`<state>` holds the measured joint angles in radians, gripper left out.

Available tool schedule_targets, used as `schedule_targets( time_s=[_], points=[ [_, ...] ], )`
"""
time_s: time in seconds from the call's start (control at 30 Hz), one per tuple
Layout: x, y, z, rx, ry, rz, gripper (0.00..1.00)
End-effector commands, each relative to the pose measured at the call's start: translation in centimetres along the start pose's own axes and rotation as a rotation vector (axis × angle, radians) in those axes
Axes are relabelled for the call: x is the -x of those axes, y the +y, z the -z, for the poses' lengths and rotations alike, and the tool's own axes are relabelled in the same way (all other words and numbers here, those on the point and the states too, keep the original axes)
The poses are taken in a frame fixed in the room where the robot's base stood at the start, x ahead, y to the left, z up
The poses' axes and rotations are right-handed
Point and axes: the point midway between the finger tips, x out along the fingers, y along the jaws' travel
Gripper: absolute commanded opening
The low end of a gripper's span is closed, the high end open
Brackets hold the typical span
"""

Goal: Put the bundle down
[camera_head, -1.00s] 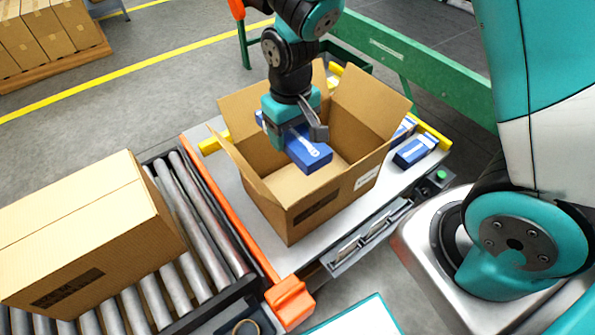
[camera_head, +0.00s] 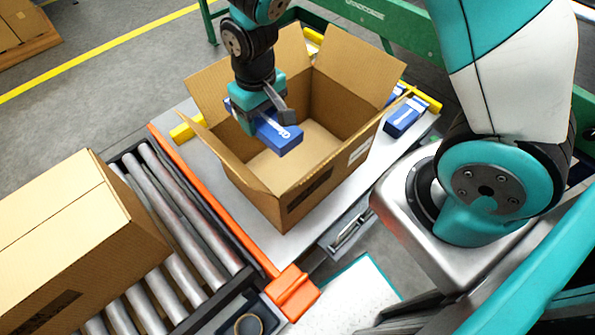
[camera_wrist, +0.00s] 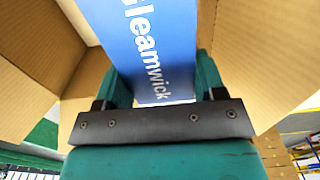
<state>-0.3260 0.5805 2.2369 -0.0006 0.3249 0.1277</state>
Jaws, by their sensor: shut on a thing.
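My gripper (camera_head: 262,112) is shut on a blue bundle (camera_head: 279,137) and holds it over the open cardboard box (camera_head: 292,206). The box stands on a pale work table with its flaps spread, and its visible floor is bare. In the wrist view the bundle (camera_wrist: 158,50) fills the space between the fingers, with "Gleamwick" lettering on its face. Box flaps show on both sides of it. I cannot tell how far the bundle is above the box floor.
More blue packs (camera_head: 405,117) lie on the table right of the box. An orange rail (camera_head: 215,205) divides the table from a roller conveyor (camera_head: 190,240) bearing a closed carton (camera_head: 75,245). A green machine frame (camera_head: 375,20) stands behind.

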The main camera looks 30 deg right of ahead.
Motion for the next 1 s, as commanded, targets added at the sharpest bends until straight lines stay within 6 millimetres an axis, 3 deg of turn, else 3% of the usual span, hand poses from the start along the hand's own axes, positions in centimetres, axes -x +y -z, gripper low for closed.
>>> schedule_targets(
  time_s=[0.03, 0.1, 0.47, 0.8, 1.0],
  points=[
    [-1.8, 0.0, 0.0, -0.001, -0.002, 0.0, 0.36],
    [-3.5, 0.1, 0.0, -0.001, -0.002, 0.0, 0.36],
    [-9.0, 0.1, -0.1, -0.002, -0.004, -0.001, 0.36],
    [-18.4, 0.1, -0.2, -0.002, -0.005, -0.001, 0.36],
    [-22.0, 0.1, 0.0, -0.002, -0.001, 0.0, 0.36]
  ],
)
